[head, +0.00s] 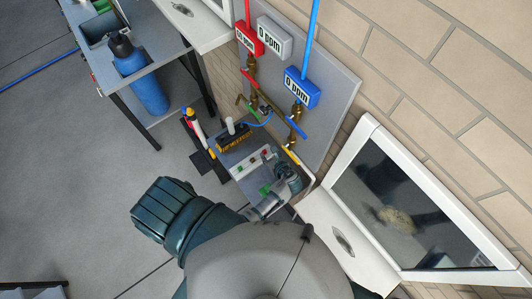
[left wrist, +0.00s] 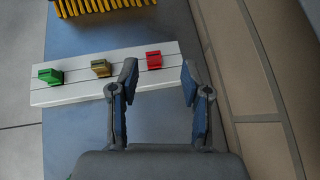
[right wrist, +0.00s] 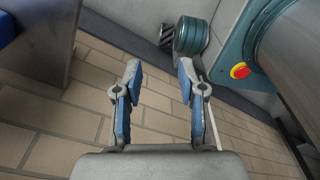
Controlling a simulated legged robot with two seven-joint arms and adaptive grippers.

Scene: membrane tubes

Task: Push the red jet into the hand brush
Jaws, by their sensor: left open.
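The red jet (left wrist: 154,60) stands at the right end of a white holder (left wrist: 45,97) in the left wrist view. A gold jet (left wrist: 101,68) and a green jet (left wrist: 50,76) stand left of it. The hand brush (left wrist: 75,5), with yellow bristles, is partly cut off at the top of that view. In the head view the brush (head: 235,140) lies beyond the white holder. My left gripper (left wrist: 159,75) is open, its fingertips near the red jet, which shows between them; contact cannot be told. My right gripper (right wrist: 159,70) is open and empty, away from these things.
A grey panel (head: 335,95) with pipes, valves and ppm boxes stands behind the small bench. A dark-screened white frame (head: 400,215) leans at the right. A blue cylinder (head: 145,85) stands by the table at upper left. Floor (head: 80,170) at left is clear.

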